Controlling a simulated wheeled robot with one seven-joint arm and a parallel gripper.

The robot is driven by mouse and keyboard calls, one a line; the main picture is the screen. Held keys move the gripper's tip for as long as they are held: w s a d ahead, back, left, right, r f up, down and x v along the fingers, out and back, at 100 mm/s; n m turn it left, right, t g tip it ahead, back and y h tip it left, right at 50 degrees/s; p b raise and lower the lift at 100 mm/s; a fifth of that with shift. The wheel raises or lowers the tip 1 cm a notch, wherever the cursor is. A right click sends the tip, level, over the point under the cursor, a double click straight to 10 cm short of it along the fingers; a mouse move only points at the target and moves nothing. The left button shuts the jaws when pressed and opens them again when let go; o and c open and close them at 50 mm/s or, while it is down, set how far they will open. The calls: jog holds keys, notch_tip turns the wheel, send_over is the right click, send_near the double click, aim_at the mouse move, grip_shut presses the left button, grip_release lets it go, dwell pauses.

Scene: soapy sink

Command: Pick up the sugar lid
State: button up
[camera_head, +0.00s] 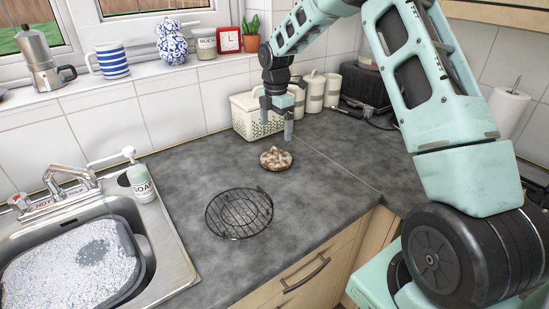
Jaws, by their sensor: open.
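Several cream canisters with lids stand in a row at the back of the counter, near the corner: a left one (298,101), a middle one (315,93) and a right one (333,90). Their labels are too small to read, so I cannot tell which lid is the sugar lid. My gripper (277,126) is open and points down in front of the white box and the left canister. It partly covers that box and is close to the left canister. Nothing shows between its fingers.
A white patterned box (249,121) stands left of the canisters, with a black appliance (365,88) to their right. A brown round item (276,159) and a wire rack (239,213) lie on the grey counter. A soap bottle (142,184) stands by the sink.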

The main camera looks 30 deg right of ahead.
jog(key=p, duration=0.1)
send_over(277, 157)
jog(key=f, duration=0.5)
jog(key=shift+w+a+f, duration=0.15)
jog(key=shift+w+f, duration=0.1)
jog(key=shift+f, duration=0.15)
jog(key=shift+s+f+p, duration=0.1)
jog(key=shift+f+p, duration=1.15)
jog(key=shift+f, duration=1.35)
jog(key=c, duration=0.7)
